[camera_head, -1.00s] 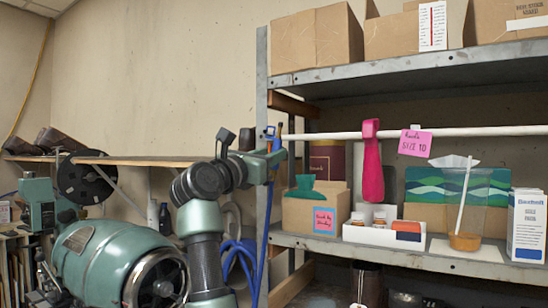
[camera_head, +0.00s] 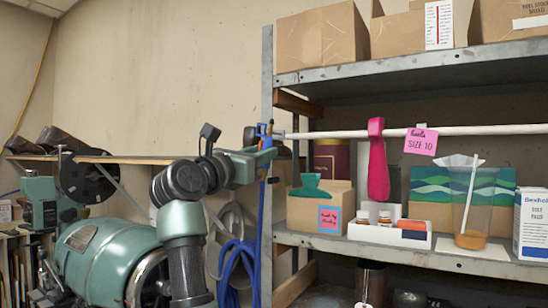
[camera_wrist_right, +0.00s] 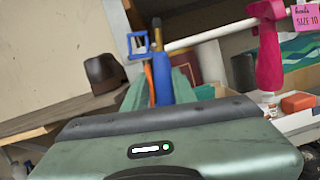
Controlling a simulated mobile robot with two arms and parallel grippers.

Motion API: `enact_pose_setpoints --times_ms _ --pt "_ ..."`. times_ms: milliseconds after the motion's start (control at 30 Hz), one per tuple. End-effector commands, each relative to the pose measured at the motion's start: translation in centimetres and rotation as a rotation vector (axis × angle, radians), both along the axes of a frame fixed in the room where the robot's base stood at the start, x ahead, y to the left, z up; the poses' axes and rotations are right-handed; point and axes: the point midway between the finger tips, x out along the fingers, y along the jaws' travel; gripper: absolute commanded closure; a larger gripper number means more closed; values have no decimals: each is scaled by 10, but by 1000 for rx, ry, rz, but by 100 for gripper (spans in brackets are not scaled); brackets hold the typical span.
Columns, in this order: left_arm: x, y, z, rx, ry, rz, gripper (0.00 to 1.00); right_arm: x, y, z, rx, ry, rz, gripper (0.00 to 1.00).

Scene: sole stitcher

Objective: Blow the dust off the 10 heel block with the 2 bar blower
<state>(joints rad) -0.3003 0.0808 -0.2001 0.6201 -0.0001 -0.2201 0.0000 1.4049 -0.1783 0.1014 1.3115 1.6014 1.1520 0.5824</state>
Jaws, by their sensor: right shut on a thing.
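The pink heel block (camera_head: 378,165) hangs on a white rail in front of the shelf, beside a pink tag (camera_head: 421,141) reading "SIZE 10". It also shows at the upper right of the right wrist view (camera_wrist_right: 268,58). My right gripper (camera_head: 266,152) is left of it, by the shelf's front post, shut on a blue blower (camera_wrist_right: 161,80). The blower stands upright between the fingers, apart from the heel block. A blue hose (camera_head: 261,210) runs down below it. Any pressure marking on the blower is not readable. My left gripper is not in view.
The white rail (camera_head: 460,131) runs across the metal shelf (camera_head: 400,250). Below it are a cardboard box (camera_head: 308,212), a white tray of bottles (camera_head: 389,231) and a clear cup (camera_head: 471,205). A green machine (camera_head: 100,260) stands at lower left.

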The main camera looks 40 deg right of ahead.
Motion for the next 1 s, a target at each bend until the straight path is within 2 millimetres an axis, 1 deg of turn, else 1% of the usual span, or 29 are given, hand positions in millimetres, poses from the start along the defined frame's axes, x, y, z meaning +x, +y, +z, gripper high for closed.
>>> enact_pose_setpoints --times_ms 200,467,1000 --pt "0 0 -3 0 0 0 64 -5 10 1 -1 -4 -1 100" --pt "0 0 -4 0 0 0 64 -8 15 2 -1 -3 -3 100" --pt "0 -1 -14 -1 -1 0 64 -29 64 1 -1 -4 -2 100"
